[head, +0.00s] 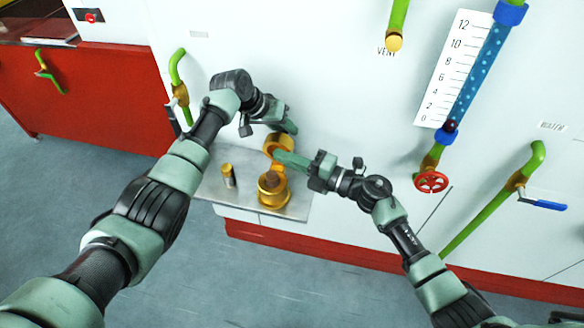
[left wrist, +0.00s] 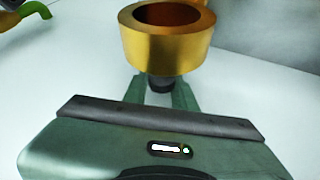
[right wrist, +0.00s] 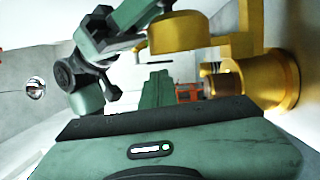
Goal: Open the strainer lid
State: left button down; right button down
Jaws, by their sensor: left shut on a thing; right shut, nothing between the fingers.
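The gold strainer body (head: 270,196) stands on the grey shelf; a brownish part shows at its top. The gold ring-shaped lid (head: 277,141) is off the body's mouth, behind it near the white wall. In the left wrist view the lid (left wrist: 168,45) shows its hollow side up, with a dark knob (left wrist: 160,83) beneath. My left gripper (head: 288,127) is shut on that knob. My right gripper (head: 279,156) is shut and empty, between lid and body. In the right wrist view a gold post (right wrist: 250,28) rises beside the lid; its joint is unclear.
A small gold-topped cylinder (head: 228,175) stands on the grey shelf (head: 247,207) left of the body. Green pipes, a red valve wheel (head: 431,181) and a blue-handled valve (head: 541,203) are to the right. A green pipe with a valve (head: 181,94) is behind my left arm.

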aim_at(283, 145)
pick_arm(q)
jog(key=shift+s+a+f, duration=0.2)
jog(key=shift+f, duration=0.35)
pick_arm(e)
jog(key=shift+w+d, duration=0.25)
jog(key=shift+w, duration=0.4)
pick_arm(q)
jog(key=shift+d, duration=0.1)
pick_arm(e)
jog(key=shift+w+d+r+m, duration=0.1)
jog(key=shift+w+d+m, duration=0.35)
jog(key=shift+w, duration=0.35)
pick_arm(q)
jog(key=c, duration=1.4)
grip_release()
jog(key=shift+r, duration=0.1)
jog(key=shift+o, duration=1.3)
jog(key=shift+r, duration=0.1)
pick_arm(e)
jog(key=shift+a, duration=0.15)
jog(key=shift+r, duration=0.1)
